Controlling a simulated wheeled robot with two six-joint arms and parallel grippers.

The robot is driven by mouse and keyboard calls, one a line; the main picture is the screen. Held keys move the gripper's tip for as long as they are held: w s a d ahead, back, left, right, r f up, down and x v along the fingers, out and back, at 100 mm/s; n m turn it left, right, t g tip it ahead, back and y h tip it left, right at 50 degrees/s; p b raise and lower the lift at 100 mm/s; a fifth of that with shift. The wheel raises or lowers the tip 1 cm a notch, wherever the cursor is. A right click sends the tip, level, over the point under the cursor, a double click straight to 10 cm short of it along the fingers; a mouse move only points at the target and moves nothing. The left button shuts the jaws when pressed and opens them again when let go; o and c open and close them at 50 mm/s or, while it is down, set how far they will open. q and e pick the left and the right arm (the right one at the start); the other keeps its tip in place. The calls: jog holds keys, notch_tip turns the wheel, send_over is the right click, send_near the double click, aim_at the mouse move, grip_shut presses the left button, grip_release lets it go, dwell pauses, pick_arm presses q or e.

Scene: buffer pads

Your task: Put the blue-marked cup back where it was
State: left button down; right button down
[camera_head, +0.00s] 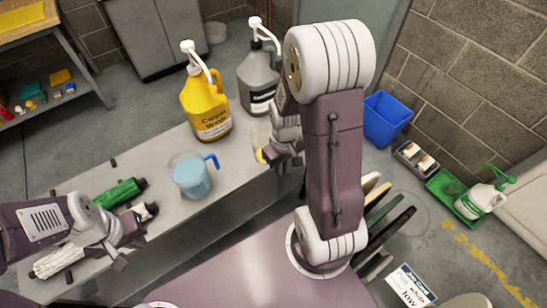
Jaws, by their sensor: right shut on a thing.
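A clear cup with a blue handle (188,178), holding bluish liquid, stands upright on the grey bench in the head view. My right gripper (266,153) is at the bench's right part, apart from that cup, and shut on a second clear cup with a yellow mark (259,134). My arm hides much of this second cup, so I cannot tell whether it touches the bench. My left gripper (146,213) is at the bench's left part, beside the green roller. Its fingertips are too small and dark to show their opening.
A yellow jug (205,105) and a grey jug (258,80), both with white pumps, stand behind the cups. A green roller (118,193) and a white roller (58,261) lie on the bench (235,168) at left. A blue bin (384,118) is on the floor at right.

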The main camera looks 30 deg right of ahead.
jog(key=w+d+f+b, duration=0.2)
jog(key=w+d+f, duration=0.2)
jog(key=w+f, duration=0.4)
jog(key=shift+d+f, duration=0.25)
jog(key=shift+f, duration=0.5)
jog(key=shift+s+f+b, duration=0.1)
jog(key=shift+b, duration=0.2)
jog(key=shift+f, duration=0.1)
jog(key=c, duration=1.5)
grip_release()
